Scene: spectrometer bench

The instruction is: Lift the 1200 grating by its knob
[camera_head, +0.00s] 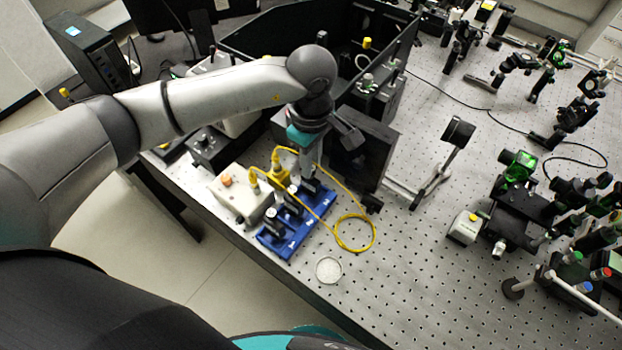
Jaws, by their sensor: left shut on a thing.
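A blue rack (267,247) lies on the perforated bench and holds several small dark gratings with knobs. A grating (271,214) stands at its near left end and another (293,195) stands near the middle. My left gripper (311,182) reaches down over the far right end of the rack. It is shut on a grating there, apparently at its knob; the fingers hide most of it. The labels are too small to read, so I cannot tell which is the 1200. I cannot tell whether the held grating is clear of its slot. My right gripper is not in view.
A yellow fiber cable (356,248) loops beside the rack, from a cream box (233,195). A round clear dish (328,270) lies in front. A black panel (360,150) stands close behind my gripper. Optics mounts crowd the right; the bench's middle is mostly free.

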